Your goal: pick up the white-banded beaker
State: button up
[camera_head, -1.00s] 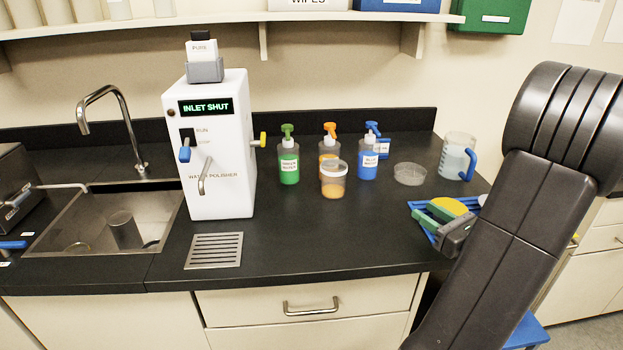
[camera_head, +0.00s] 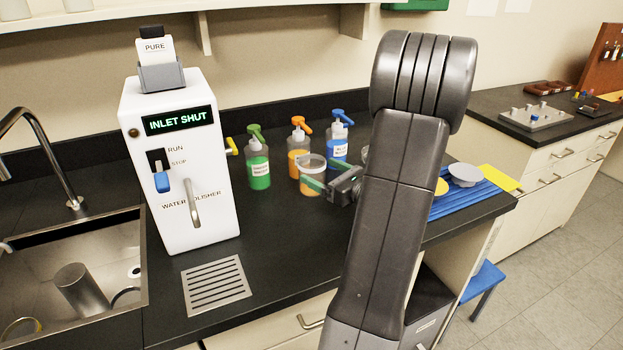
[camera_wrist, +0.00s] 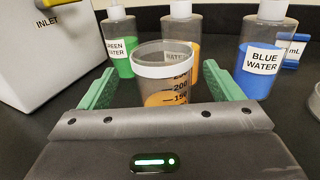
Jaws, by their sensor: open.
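The white-banded beaker (camera_head: 311,178) stands upright on the black counter with orange liquid low inside and a white band around its rim. In the wrist view the beaker (camera_wrist: 164,76) stands between the two green fingers of my gripper (camera_wrist: 166,92). My gripper (camera_head: 318,184) is open, with a finger on either side of the beaker. Gaps show between the beaker and the fingers in the wrist view. The beaker's lower part is hidden by the gripper body there.
Green (camera_head: 257,165), orange (camera_head: 298,150) and blue (camera_head: 338,145) wash bottles stand close behind the beaker. The white water polisher (camera_head: 180,165) is to the left. A blue rack (camera_head: 470,195) lies to the right, partly behind my arm. The counter in front is clear.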

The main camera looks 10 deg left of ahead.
aim_at(303, 158)
jog(key=x, duration=0.4)
jog(key=shift+w+a+r, duration=0.1)
jog(key=shift+w+a, duration=0.15)
jog(key=shift+w, duration=0.05)
jog(key=c, duration=1.2)
jog(key=shift+r+p, duration=0.3)
jog(key=shift+r, duration=0.25)
jog(key=shift+s+d+r, duration=0.15)
jog(key=shift+d+r, duration=0.1)
jog(key=shift+r, duration=0.35)
jog(key=shift+s+d+r, duration=0.1)
jog(key=shift+d+r, duration=0.15)
jog(key=shift+r, duration=0.35)
jog(key=b+v, duration=0.1)
jog(key=v, duration=1.6)
